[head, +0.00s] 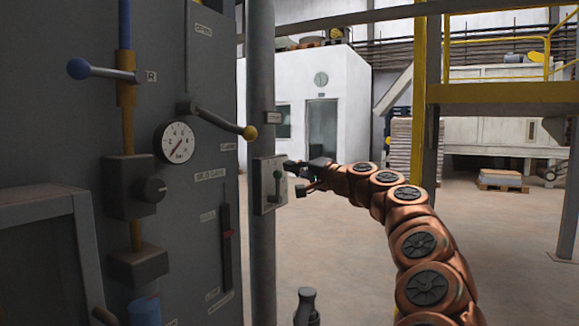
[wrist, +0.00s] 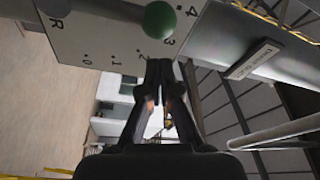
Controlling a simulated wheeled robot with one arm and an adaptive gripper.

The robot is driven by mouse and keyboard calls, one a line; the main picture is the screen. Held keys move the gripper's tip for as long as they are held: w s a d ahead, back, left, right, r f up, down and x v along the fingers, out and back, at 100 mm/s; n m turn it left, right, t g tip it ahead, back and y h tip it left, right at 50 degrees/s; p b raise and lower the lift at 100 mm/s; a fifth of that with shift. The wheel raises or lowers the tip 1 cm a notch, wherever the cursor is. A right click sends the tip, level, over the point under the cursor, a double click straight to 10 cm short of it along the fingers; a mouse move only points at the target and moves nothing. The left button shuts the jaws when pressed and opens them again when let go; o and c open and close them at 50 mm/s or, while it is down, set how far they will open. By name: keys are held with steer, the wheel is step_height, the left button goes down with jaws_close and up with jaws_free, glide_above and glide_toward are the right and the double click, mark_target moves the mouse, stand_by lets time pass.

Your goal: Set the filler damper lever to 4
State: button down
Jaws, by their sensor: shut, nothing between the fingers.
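The filler damper lever (head: 277,186) has a green knob and stands roughly upright on a pale plate (head: 262,204) on the grey post. In the wrist view the green knob (wrist: 160,19) is at the top, in front of the plate (wrist: 105,32) marked R, 0, 1, 2, 3, 4. The knob appears near the 3 and 4, but the angle does not show the exact setting. My gripper (wrist: 159,64) is shut and empty, its fingertips just below the knob in that view, near the 2 and 3. In the head view my gripper (head: 289,165) is right beside the knob; contact is unclear.
A dark bottle-shaped object (head: 306,307) stands low in front. Open floor (head: 335,235) lies right of the post.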

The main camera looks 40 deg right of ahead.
steer(key=shift+w+d+r+p, duration=0.1)
steer(key=shift+d+r+p, duration=0.2)
steer(key=shift+d, duration=0.2)
steer(key=s+f, duration=0.1)
steer(key=s, duration=0.9)
steer(key=shift+d, duration=0.45)
steer(key=shift+w+f, duration=0.1)
